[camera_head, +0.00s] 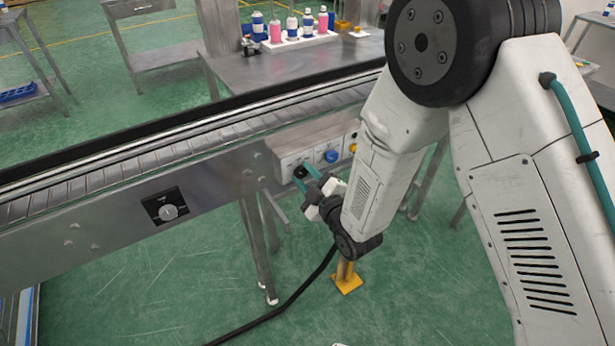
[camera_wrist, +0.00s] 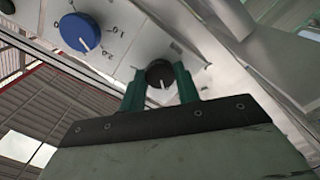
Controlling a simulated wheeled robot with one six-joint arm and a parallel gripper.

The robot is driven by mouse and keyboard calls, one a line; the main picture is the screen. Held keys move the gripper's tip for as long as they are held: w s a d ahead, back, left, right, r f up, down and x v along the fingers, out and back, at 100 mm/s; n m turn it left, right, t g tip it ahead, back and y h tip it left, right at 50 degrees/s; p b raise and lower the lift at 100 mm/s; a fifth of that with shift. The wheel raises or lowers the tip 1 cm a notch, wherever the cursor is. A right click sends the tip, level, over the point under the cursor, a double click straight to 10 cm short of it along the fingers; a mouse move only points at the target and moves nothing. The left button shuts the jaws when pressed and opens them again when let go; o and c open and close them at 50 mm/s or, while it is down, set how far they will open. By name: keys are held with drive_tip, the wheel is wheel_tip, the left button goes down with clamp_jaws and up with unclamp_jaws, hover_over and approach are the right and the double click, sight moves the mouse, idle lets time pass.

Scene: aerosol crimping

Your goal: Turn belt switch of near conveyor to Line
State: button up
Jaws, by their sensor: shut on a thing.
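The near conveyor (camera_head: 100,205) crosses the head view from left to upper right, with a light grey control box (camera_head: 318,148) on its side. A black rotary knob (camera_head: 300,172) sits at the left end of the box; it also shows in the wrist view (camera_wrist: 160,76) with a white pointer line. My gripper (camera_head: 310,181) is at this knob. In the wrist view its green fingers (camera_wrist: 160,86) are shut on the knob, one on each side. The lettering around the knob is too small or hidden to read.
A blue dial (camera_head: 331,156) sits beside the knob; in the wrist view the dial (camera_wrist: 80,32) has numbers around it. A black panel with a silver knob (camera_head: 168,211) is further left on the conveyor. A table with bottles (camera_head: 300,40) stands behind. A black cable (camera_head: 290,305) lies on the floor.

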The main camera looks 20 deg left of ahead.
drive_tip(key=shift+w+a+m, duration=0.1)
drive_tip(key=shift+a+m, duration=0.05)
drive_tip(key=shift+m, duration=0.25)
drive_tip(key=m, duration=0.3)
drive_tip(key=shift+a, duration=0.1)
drive_tip(key=m, duration=0.6)
drive_tip(key=shift+r, duration=0.1)
idle(0.4)
drive_tip(key=o, duration=1)
drive_tip(key=shift+a, duration=0.1)
